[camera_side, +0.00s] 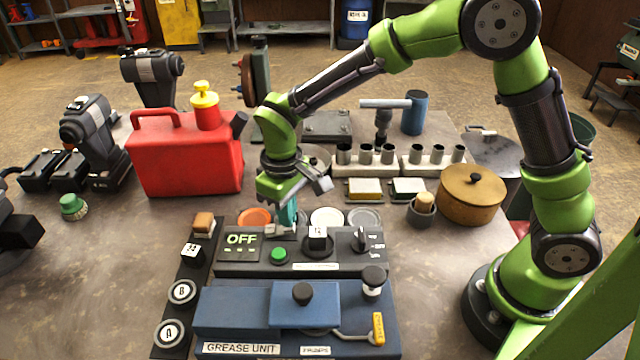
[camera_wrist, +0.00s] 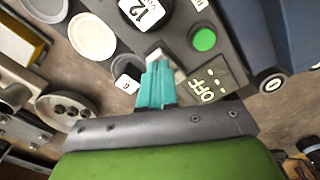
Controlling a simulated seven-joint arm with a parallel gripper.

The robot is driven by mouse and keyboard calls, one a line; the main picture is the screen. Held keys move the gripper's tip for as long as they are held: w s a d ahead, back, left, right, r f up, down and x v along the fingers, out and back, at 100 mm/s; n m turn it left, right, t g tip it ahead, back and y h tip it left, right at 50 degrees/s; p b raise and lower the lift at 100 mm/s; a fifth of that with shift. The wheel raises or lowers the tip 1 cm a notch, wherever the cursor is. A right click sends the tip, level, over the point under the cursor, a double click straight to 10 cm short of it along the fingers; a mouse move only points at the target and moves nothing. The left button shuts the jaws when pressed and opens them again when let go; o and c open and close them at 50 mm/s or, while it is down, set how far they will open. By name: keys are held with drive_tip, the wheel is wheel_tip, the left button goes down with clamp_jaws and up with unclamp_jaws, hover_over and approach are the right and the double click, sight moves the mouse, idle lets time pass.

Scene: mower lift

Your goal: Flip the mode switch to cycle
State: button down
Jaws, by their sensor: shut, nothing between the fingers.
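The control panel (camera_side: 330,266) of the grease unit has a lit display reading OFF (camera_side: 241,240), a green button (camera_side: 279,255), a dial marked 12 (camera_side: 318,240) and a black knob (camera_side: 361,240) with small labels to its right. Which control is the mode switch I cannot tell for sure. My gripper (camera_side: 287,218) points down over the panel's back edge, behind the green button. Its teal fingers (camera_wrist: 155,85) are shut and empty. In the wrist view a small pale metal part (camera_wrist: 153,54) lies right at the fingertips; contact cannot be told. The green button (camera_wrist: 204,40) is beside it.
Several round lids, one white (camera_side: 327,217), lie behind the panel. A red fuel can (camera_side: 185,155) stands at the back left. A lidded brown pot (camera_side: 472,195) and metal sockets stand at the back right. The blue unit (camera_side: 235,308) fills the front.

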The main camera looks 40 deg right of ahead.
drive_tip(key=shift+f, duration=0.55)
drive_tip(key=shift+r, duration=3.55)
drive_tip(key=shift+f, duration=0.1)
drive_tip(key=shift+s+f, duration=0.35)
drive_tip(key=shift+s, duration=0.15)
drive_tip(key=s+d+r+m+t+y, duration=0.2)
drive_tip(key=s+d+r+m+t, duration=0.5)
drive_tip(key=s+d+r, duration=0.5)
drive_tip(key=s+d, duration=0.1)
drive_tip(key=s, duration=0.2)
drive_tip(key=shift+d, duration=0.25)
drive_tip(key=c, duration=1.8)
unclamp_jaws()
drive_tip(key=shift+c, duration=0.2)
